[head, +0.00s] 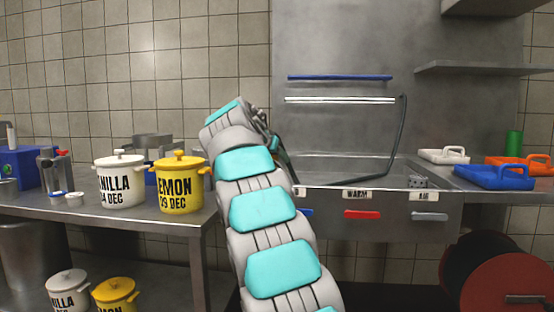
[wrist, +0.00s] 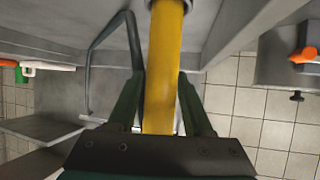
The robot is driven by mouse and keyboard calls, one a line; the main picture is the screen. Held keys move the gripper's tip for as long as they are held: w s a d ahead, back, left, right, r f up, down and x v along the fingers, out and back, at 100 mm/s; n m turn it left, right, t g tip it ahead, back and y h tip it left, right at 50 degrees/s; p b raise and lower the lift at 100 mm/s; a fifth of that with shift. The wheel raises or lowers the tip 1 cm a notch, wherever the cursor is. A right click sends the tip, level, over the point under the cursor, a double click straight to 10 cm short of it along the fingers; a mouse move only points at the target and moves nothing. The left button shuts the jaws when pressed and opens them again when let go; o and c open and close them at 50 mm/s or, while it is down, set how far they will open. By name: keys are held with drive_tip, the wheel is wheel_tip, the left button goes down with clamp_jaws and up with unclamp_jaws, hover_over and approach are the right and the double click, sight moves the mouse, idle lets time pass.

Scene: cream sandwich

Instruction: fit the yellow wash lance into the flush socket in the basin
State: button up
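The yellow wash lance (wrist: 163,70) runs down the middle of the wrist view, between the two dark green fingers of my gripper (wrist: 162,90). The fingers press close on both sides of it. A grey ring shows around the lance's far end at the top edge of that view; I cannot tell whether this is the socket. In the head view my arm hides the lance and most of my gripper, which is at the left end of the steel basin (head: 345,168). The flush socket cannot be made out in the head view.
A dark hose (head: 398,130) loops over the basin. A blue rail (head: 340,78) and a white rail (head: 340,100) are on the back wall. A white tub (head: 120,188) and a yellow tub (head: 180,190) stand left of my arm. Blue tray (head: 495,178) and orange tray (head: 530,160) lie right.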

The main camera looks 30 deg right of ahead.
drive_tip(key=shift+o, duration=1.3)
drive_tip(key=v, duration=0.7)
drive_tip(key=shift+s+a+r, duration=0.15)
drive_tip(key=shift+a+r, duration=0.1)
drive_tip(key=shift+a, duration=0.05)
drive_tip(key=shift+s, duration=0.1)
